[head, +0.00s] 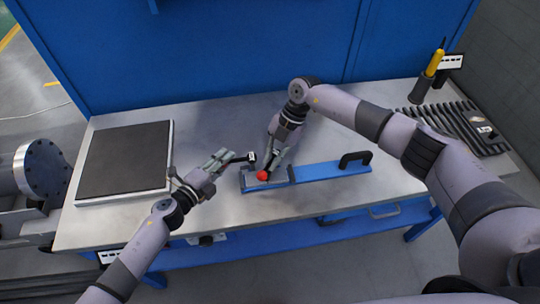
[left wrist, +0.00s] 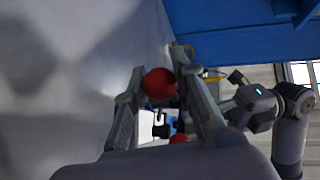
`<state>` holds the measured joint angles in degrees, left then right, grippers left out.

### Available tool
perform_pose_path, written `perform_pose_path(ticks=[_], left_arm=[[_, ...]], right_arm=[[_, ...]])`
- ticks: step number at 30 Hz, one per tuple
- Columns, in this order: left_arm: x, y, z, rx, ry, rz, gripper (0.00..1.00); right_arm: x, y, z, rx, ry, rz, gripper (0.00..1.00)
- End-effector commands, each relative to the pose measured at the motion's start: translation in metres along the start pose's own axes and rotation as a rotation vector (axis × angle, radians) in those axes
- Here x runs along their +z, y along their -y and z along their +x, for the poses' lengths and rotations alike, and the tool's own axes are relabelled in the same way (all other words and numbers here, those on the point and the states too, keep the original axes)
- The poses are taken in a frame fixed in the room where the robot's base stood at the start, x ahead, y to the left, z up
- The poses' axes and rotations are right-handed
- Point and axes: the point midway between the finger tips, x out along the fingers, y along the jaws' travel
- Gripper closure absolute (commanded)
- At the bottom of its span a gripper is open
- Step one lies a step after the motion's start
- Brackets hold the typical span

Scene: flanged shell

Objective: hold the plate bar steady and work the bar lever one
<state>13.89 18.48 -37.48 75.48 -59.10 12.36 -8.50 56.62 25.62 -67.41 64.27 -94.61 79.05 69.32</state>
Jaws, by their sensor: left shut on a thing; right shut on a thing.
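The plate bar (head: 325,173) is a long blue bar lying on the bench, with a grey plate at its left end and a black handle (head: 355,158) at its right. A red ball knob (head: 263,175) shows at that left end, at my right gripper (head: 270,170), which is shut at the lever there; its fingertips are partly hidden. My left gripper (head: 230,157) is shut beside a dark piece with a black end (head: 250,157), left of the knob; the exact contact is unclear. The left wrist view shows a red ball (left wrist: 160,83) between the finger outlines and a second red spot (left wrist: 178,138) below.
A dark square plate (head: 125,160) lies on the bench at left. A ribbed black rack (head: 455,125) and a yellow-handled tool (head: 435,62) in a holder are at right. A blue panel (head: 210,55) stands behind. The bench front is mostly clear.

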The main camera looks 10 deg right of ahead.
Motion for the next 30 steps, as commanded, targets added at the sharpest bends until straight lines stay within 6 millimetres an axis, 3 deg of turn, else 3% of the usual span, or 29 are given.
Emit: perform_pose_path(ticks=[15, 30], left_arm=[[0.001, -0.001, -0.001, 0.003, 0.002, 0.000, 1.00], [0.001, -0.001, -0.001, 0.003, 0.003, 0.000, 1.00]], right_arm=[[0.003, 0.011, -0.005, -0.153, -0.079, -0.373, 1.00], [0.005, 0.015, -0.007, -0.202, -0.104, -0.490, 1.00]])
